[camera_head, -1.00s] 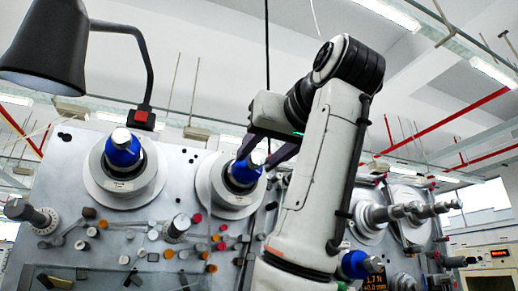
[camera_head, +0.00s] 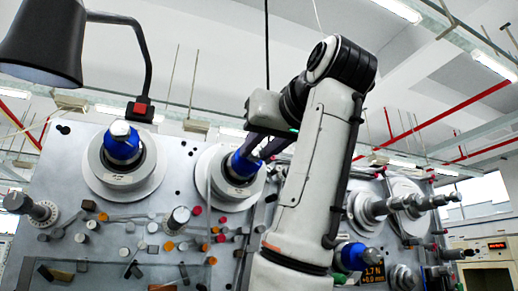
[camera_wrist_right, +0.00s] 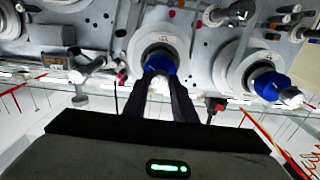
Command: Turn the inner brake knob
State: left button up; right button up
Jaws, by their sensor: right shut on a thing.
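The inner brake knob is a small silver cap on the blue hub (camera_head: 243,165) of the inner spindle, in front of a pale round disc (camera_head: 226,196). In the head view my right gripper (camera_head: 257,150) reaches this hub from the upper right and largely hides the knob. In the right wrist view the two dark fingers of the gripper (camera_wrist_right: 162,82) stand on either side of the silver knob (camera_wrist_right: 160,86), shut on it, with the blue hub (camera_wrist_right: 159,65) just behind. My left gripper is in neither view.
A similar outer spindle with a blue hub (camera_head: 122,146) stands to the left, under a black lamp (camera_head: 45,45). Small rollers and pegs (camera_head: 178,218) crowd the panel below. Metal spindles (camera_head: 405,204) and a small display (camera_head: 373,274) lie right of my arm.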

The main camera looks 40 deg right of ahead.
jog(key=n+b, duration=0.1)
jog(key=n, duration=0.2)
jog(key=shift+f, duration=0.1)
jog(key=n+b, duration=0.1)
jog(key=n, duration=0.3)
jog(key=shift+n+b, duration=0.3)
jog(key=shift+n, duration=0.1)
jog(key=n, duration=0.4)
jog(key=shift+b, duration=0.3)
jog(key=shift+a+n, duration=0.1)
jog(key=shift+n, duration=1.6)
jog(key=o, duration=1)
jog(key=shift+o, duration=0.2)
